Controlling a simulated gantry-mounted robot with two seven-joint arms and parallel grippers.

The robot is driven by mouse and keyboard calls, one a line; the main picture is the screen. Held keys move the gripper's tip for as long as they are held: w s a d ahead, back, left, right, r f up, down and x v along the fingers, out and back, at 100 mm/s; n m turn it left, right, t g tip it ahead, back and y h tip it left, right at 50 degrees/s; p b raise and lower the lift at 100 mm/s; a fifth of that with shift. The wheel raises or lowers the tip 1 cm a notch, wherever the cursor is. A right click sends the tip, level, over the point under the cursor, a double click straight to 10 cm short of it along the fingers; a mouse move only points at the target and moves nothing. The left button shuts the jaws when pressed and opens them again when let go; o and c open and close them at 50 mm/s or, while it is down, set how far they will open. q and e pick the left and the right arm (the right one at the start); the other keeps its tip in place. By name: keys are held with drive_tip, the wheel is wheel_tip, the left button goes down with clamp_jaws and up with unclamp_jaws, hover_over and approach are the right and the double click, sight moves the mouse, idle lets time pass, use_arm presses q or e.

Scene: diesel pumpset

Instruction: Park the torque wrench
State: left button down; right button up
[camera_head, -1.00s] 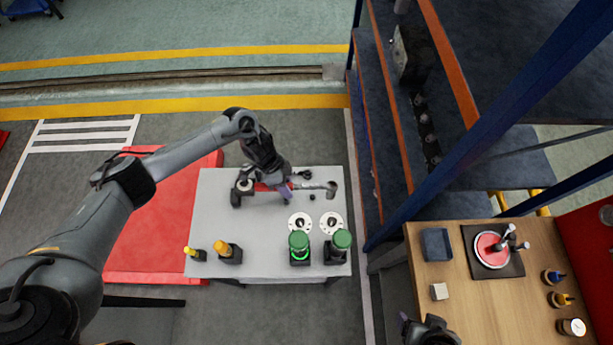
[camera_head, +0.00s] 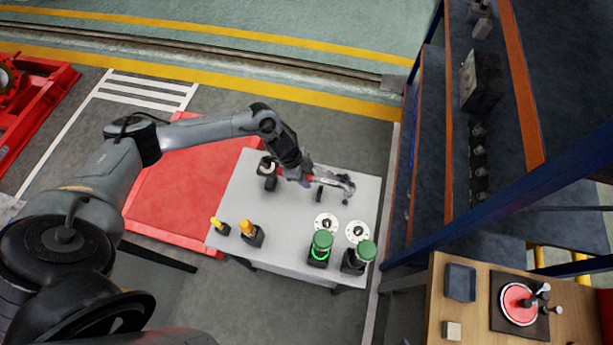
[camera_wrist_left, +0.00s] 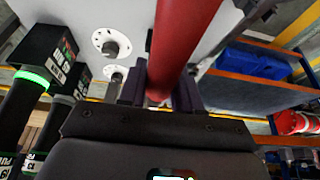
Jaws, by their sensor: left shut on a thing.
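The torque wrench has a red handle and a silver head (camera_head: 344,185). My left gripper (camera_head: 306,177) is shut on its handle, over the far part of the grey worktable (camera_head: 240,185). The head end points right, toward the table's right edge. In the left wrist view the red handle (camera_wrist_left: 182,45) runs between the jaws (camera_wrist_left: 162,92) and fills the upper middle. A dark stand (camera_head: 268,172) is left of the gripper, and a small black post (camera_head: 320,193) is just below the wrench. I cannot tell whether the wrench touches either. My right gripper is out of view.
Two green-topped black units (camera_head: 321,245) (camera_head: 359,256) stand at the table's front right, near two white discs (camera_head: 326,223) (camera_head: 358,231). Two yellow-topped pieces (camera_head: 218,225) (camera_head: 250,232) stand front left. A blue-framed shelf (camera_head: 410,160) rises at the right. The table's middle is clear.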

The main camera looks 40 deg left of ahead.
use_arm(q)
drive_tip(key=shift+r, duration=0.15)
drive_tip(key=shift+p, duration=0.4)
wheel_tip(320, 180, down, 2)
drive_tip(key=shift+f+b, duration=0.1)
drive_tip(key=shift+b, duration=0.6)
drive_tip(key=shift+f+b, duration=1)
drive_tip(key=shift+f, duration=0.8)
drive_tip(key=shift+w+f, duration=0.1)
drive_tip(key=shift+p, duration=0.45)
